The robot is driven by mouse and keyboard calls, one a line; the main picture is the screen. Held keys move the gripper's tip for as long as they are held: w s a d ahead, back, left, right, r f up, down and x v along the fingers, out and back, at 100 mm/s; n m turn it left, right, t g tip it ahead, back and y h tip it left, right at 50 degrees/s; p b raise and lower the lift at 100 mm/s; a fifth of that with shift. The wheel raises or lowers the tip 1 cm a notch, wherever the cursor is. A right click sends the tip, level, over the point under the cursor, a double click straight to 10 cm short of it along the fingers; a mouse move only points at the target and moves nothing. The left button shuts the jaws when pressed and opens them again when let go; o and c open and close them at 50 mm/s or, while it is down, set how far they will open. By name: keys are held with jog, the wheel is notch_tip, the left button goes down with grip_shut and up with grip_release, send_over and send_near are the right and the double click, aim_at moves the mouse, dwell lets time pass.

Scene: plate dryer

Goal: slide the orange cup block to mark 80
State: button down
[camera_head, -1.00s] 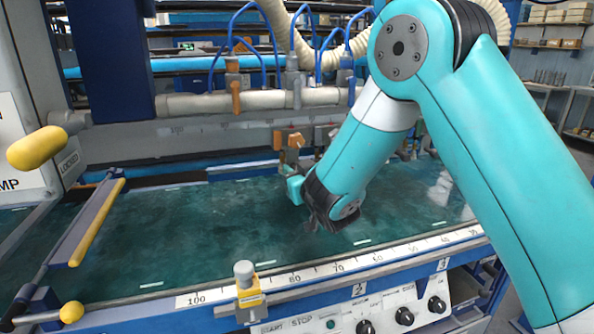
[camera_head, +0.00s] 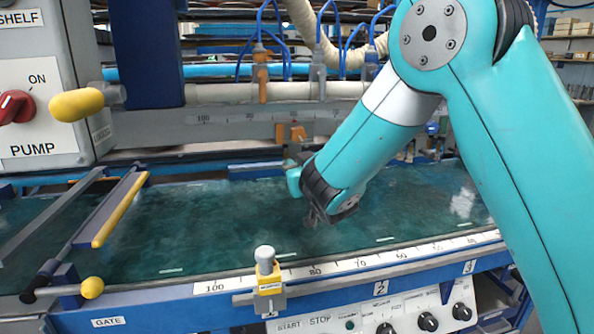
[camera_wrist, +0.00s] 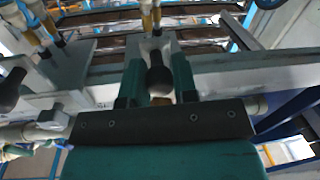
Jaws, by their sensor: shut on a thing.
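I cannot read the exact mark. My gripper (camera_head: 297,166) is at and just below this block, with its fingertips partly hidden by my wrist. In the wrist view my gripper (camera_wrist: 158,88) has its two dark teal fingers on either side of a grey part with a dark rounded knob (camera_wrist: 158,78). It is shut on the block. Little of the block's orange colour shows in the wrist view.
Another orange block (camera_head: 260,78) with blue hoses hangs on the upper bar, with a grey one (camera_head: 318,78) beside it. The green wet bed (camera_head: 220,225) lies below. A yellow clamp (camera_head: 267,275) sits on the front ruler. A yellow-gripped lever (camera_head: 120,210) is at left.

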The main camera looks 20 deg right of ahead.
jog(key=c, duration=0.9)
grip_release()
jog(key=shift+s, duration=0.1)
jog(key=s+b, duration=1.2)
jog(key=s, duration=0.5)
jog(key=shift+s+d, duration=0.15)
jog(key=shift+d, duration=0.2)
